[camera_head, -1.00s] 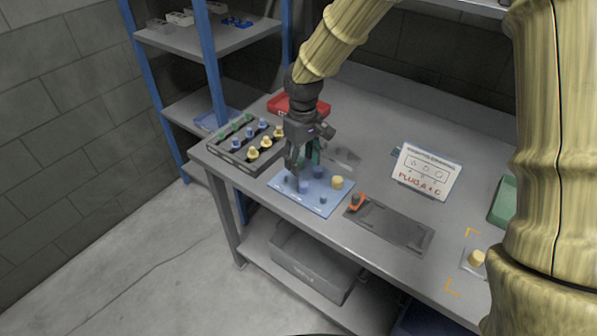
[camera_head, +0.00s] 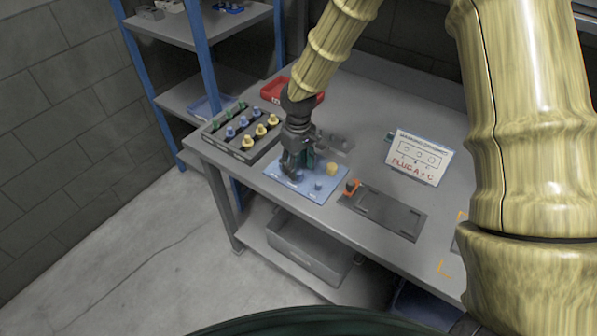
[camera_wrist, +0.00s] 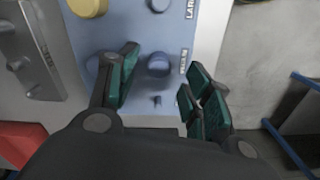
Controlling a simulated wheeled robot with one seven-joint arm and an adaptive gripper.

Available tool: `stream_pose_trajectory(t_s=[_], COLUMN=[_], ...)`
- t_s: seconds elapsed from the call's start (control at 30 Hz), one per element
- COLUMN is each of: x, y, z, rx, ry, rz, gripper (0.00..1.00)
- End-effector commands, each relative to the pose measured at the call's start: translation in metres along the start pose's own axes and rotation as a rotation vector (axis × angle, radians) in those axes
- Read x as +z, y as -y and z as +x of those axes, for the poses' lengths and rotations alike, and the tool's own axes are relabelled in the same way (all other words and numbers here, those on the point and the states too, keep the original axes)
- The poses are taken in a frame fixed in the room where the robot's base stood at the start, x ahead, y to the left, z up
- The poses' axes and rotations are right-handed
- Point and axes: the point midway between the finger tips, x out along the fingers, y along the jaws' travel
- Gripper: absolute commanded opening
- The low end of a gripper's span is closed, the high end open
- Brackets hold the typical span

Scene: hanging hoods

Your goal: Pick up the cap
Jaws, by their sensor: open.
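A blue cap (camera_wrist: 158,64) stands on the light blue board (camera_head: 312,196), seen between my fingers in the wrist view. My gripper (camera_head: 293,172) is open over the left part of the board, pointing down. In the wrist view, its green-padded fingers (camera_wrist: 161,72) are on either side of the blue cap, with gaps visible. I cannot tell how high the fingertips are above the board. A yellow cap (camera_head: 332,169) and a small blue piece (camera_head: 318,187) stand on the same board, right of my gripper. Another blue piece (camera_wrist: 160,4) is at the wrist view's top edge.
A dark rack (camera_head: 241,140) of green, blue and yellow pieces stands left of the board, with a red tray (camera_head: 277,94) behind. A grey plate with an orange piece (camera_head: 351,187) lies right. A sign (camera_head: 419,157) stands further right. The table's front edge is close.

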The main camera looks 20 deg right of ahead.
Motion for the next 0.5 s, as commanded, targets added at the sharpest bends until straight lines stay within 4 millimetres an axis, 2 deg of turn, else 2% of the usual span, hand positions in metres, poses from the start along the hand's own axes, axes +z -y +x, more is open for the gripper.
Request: stream_pose_trajectory(t_s=[0.2,0.5], x=[0.001,0.001], y=[-0.002,-0.002], z=[0.021,0.029], rx=[0.000,0.000], ry=[0.002,0.000], rz=[-0.001,-0.002], gripper=[0.50,0.50])
